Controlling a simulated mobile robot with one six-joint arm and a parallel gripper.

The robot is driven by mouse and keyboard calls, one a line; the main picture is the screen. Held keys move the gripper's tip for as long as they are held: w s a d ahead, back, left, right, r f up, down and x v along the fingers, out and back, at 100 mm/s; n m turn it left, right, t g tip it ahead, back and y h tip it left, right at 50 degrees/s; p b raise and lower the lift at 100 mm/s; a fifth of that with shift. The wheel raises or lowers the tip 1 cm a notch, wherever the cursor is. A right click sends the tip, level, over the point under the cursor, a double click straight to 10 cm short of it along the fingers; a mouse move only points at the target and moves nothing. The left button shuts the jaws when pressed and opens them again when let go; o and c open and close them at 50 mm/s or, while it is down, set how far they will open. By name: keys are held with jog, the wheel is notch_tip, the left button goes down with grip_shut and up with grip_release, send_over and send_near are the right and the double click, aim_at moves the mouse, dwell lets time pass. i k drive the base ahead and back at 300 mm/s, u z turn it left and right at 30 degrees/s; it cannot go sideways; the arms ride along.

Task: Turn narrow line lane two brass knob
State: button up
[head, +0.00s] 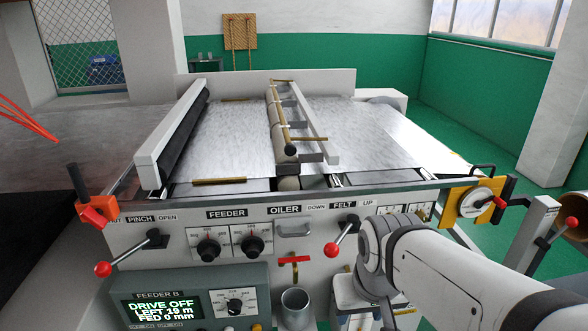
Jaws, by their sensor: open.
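The oiler (289,184) stands across the metal sheet at the middle of the machine, with a pale roller and a brass rail (279,113) along it. Short brass pieces sit on the rail, and a brass rod (309,138) sticks out to the right. A dark round end (291,150) shows at its near end. At this size I cannot tell which brass piece is the lane two knob. My arm comes in from the lower right, its wrist in front of the panel, right of the red-knobbed felt lever. My gripper's fingers do not show.
The front panel (180,223) carries red-knobbed levers (103,269) and (331,249), black feeder dials (208,248) and a red valve handle (294,260). A grey cup (296,304) is below. The feeder display (160,307) reads DRIVE OFF. An orange clamp (96,211) is left.

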aim_at(420, 213)
jog(key=z, duration=2.1)
jog(key=k, duration=0.45)
jog(key=u, duration=1.5)
jog(key=i, duration=0.5)
jog(key=z, duration=0.05)
